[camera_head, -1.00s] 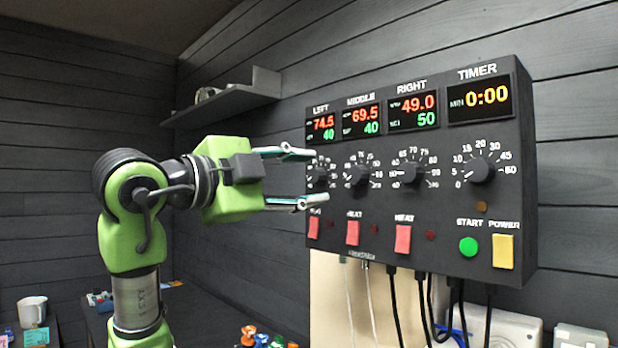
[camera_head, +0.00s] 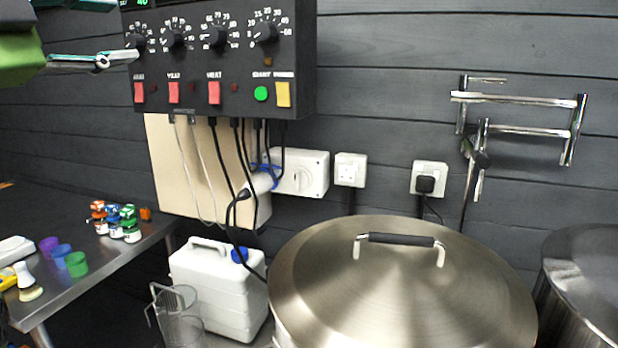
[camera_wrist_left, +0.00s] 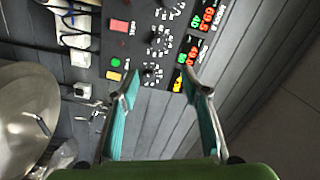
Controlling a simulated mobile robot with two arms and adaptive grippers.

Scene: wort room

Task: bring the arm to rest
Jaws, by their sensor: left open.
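My left gripper (camera_head: 95,38) shows at the upper left of the head view, cut off by the frame edge, with its two fingers apart and nothing between them. In the wrist view the left gripper (camera_wrist_left: 165,90) has its teal-padded fingers spread in front of the control panel (camera_wrist_left: 150,45). The dark control panel (camera_head: 235,68) hangs on the wall to the right of the fingers, with knobs, red heat switches, a green start button and a yellow power switch. A finger overlaps the panel's left side in the head view; I cannot tell whether it touches. My right gripper is out of view.
A large lidded steel pot (camera_head: 400,285) stands at the lower right, with another pot (camera_head: 590,270) beside it. A white canister (camera_head: 215,285) stands below the panel. A steel table (camera_head: 100,260) holds small coloured items. A jointed metal wall fixture (camera_head: 520,130) is at right.

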